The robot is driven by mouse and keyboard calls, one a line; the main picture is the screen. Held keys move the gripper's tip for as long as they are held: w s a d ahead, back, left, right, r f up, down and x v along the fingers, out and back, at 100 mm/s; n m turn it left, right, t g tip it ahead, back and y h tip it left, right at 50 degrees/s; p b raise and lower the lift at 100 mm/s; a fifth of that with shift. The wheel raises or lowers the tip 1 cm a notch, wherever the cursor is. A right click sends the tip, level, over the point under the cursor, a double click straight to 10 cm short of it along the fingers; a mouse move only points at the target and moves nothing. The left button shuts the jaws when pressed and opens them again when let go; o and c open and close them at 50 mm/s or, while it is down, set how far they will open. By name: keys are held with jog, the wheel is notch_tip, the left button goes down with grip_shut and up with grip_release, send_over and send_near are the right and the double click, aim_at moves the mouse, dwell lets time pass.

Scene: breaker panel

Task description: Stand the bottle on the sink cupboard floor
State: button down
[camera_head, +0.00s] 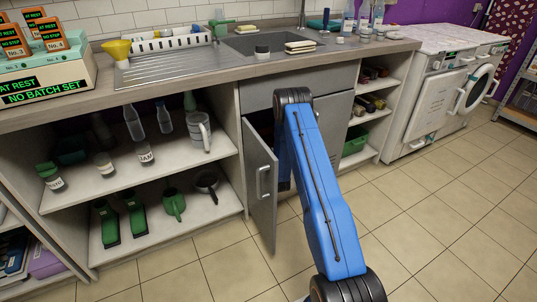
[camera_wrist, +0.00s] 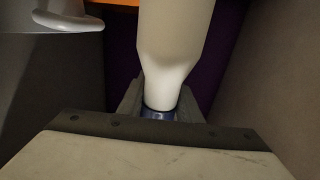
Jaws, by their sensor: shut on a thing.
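A cream-white bottle (camera_wrist: 173,45) fills the middle of the wrist view, its blue neck or cap (camera_wrist: 159,113) towards me. My gripper (camera_wrist: 160,106) is shut on it at this narrow end, with dark fingers on either side. The bottle's far end runs out of the picture, so I cannot tell whether it touches the cupboard floor. In the head view the sink cupboard (camera_head: 269,92) has its left door (camera_head: 262,190) swung open. My arm reaches into the opening and hides the bottle, my gripper and the cupboard floor.
The open door stands just left of my arm; the right door (camera_head: 334,125) looks closed. In the wrist view a pale rounded fixture (camera_wrist: 68,20) hangs at upper left, and a brown wall (camera_wrist: 268,70) lies at right. Open shelves (camera_head: 130,182) hold bottles and jugs. The tiled floor is clear.

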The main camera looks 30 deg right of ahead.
jog(key=shift+f, duration=0.6)
jog(key=c, duration=1.2)
grip_release()
jog(key=shift+f, duration=0.1)
jog(key=shift+s, duration=0.1)
jog(key=d+v, duration=0.2)
jog(key=v, duration=1.4)
jog(key=shift+s, duration=0.55)
jog(key=shift+d, duration=0.15)
